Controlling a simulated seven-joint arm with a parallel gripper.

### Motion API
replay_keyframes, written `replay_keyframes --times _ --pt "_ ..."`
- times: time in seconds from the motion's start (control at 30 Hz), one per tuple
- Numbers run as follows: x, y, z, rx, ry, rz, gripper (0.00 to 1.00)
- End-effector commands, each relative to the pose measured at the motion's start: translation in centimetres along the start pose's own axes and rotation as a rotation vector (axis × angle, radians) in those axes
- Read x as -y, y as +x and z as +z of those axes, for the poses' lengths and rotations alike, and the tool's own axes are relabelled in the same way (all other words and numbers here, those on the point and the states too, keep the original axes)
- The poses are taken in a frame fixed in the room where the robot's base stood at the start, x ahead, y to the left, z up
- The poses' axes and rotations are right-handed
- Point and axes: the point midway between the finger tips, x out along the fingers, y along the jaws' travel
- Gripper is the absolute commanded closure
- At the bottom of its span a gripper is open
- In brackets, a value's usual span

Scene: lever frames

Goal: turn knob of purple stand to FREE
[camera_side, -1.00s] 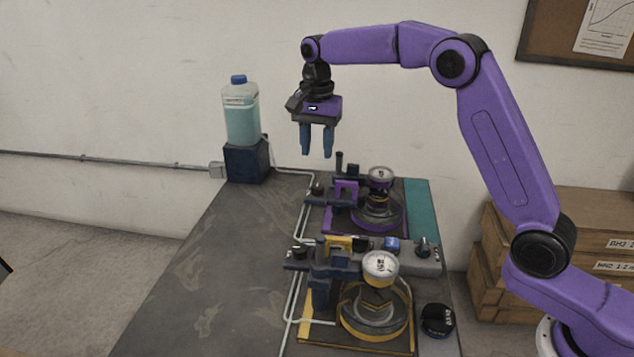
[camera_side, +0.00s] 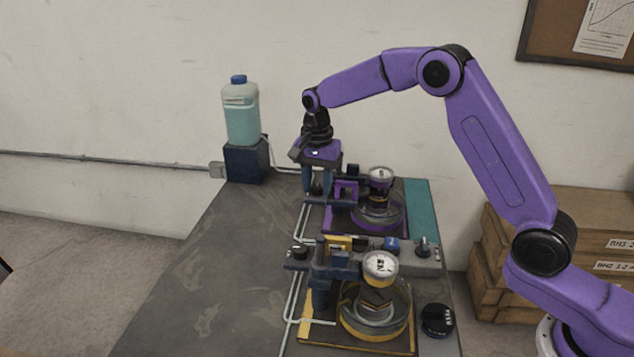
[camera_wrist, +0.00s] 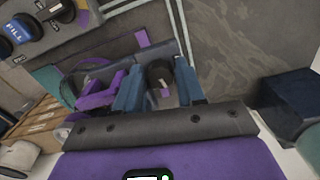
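The purple stand (camera_side: 345,190) is at the far end of the bench, with a round gauge and a glass-topped chamber. Its dark knob (camera_wrist: 160,75), with a pale pointer mark, shows in the wrist view. My gripper (camera_side: 317,192) is low over the stand's left end, pointing down. In the wrist view its two blue fingers (camera_wrist: 159,80) stand on either side of the knob, open. They look close to the knob; I cannot tell whether they touch it. In the side view the fingers mostly hide the knob, and its setting label cannot be read.
A similar yellow stand (camera_side: 305,330) is nearer on the bench. A grey panel with knobs (camera_side: 425,262) sits between them, and a loose black knob (camera_side: 436,320) lies at front right. A bottle (camera_side: 241,120) stands on a dark block. The bench's left side (camera_side: 230,265) is clear.

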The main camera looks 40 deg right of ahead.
Motion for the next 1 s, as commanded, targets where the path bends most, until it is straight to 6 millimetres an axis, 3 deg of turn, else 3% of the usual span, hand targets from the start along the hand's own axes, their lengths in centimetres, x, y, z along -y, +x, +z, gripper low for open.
replay_keyframes --times 0.03,0.1,0.57,1.0 --pt "0.00 -0.02 -0.01 0.000 0.000 0.000 0.78" --pt "0.00 -0.03 -0.01 0.000 0.000 0.000 1.00" --pt "-0.03 -0.09 -0.03 0.000 -0.083 -0.001 1.00" --pt "-0.16 -0.14 -0.10 -0.001 -0.449 -0.002 1.00"
